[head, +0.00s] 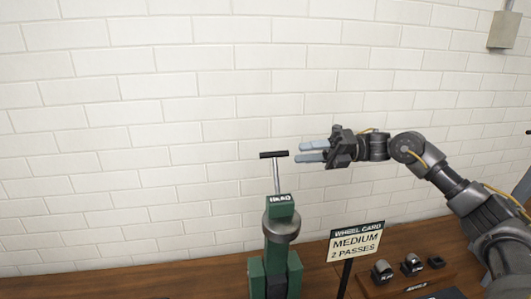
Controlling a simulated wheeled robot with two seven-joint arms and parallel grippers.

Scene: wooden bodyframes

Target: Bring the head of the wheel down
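The wheel machine (281,212) is a green upright body with a grey round collar, standing on the wooden bench. A thin metal rod rises from its top and carries a short dark crossbar handle (273,155). My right gripper (304,152) comes in from the right with its fingers pointing left. Its two pale fingers are apart with nothing between them. The fingertips are just right of the handle in the picture; I cannot tell the depth gap. My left gripper is out of view. The machine's lower part is cut off by the bottom edge.
A wheel card sign (355,243) reading "MEDIUM 2 PASSES" stands on a post right of the machine. Several small dark parts (411,264) sit on a tray at the bench's right. The bench (130,286) is bare at left. A white brick wall (130,130) is behind.

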